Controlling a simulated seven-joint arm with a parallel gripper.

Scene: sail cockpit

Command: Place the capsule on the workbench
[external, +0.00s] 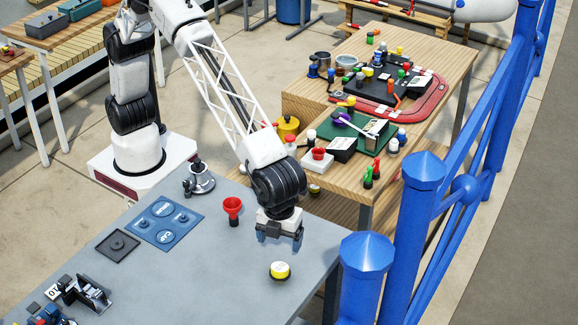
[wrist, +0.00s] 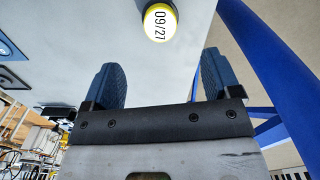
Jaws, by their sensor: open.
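A short round yellow capsule with a white top (external: 280,271) sits upright on the grey tabletop (external: 215,270) near its right edge. In the wrist view the capsule (wrist: 160,22) shows a white face reading 09/27, at the top, beyond the fingertips. My gripper (external: 279,236) is open and empty, above the grey top and a little behind the capsule, not touching it. Its two dark fingers (wrist: 161,75) stand wide apart in the wrist view. A wooden workbench (external: 443,62) stands behind, crowded with small items.
A red funnel-like cup (external: 232,210), a metal stand (external: 199,180) and a blue panel (external: 165,222) are on the grey table. A blue railing (external: 400,235) runs close along the right side. The grey surface left of the capsule is clear.

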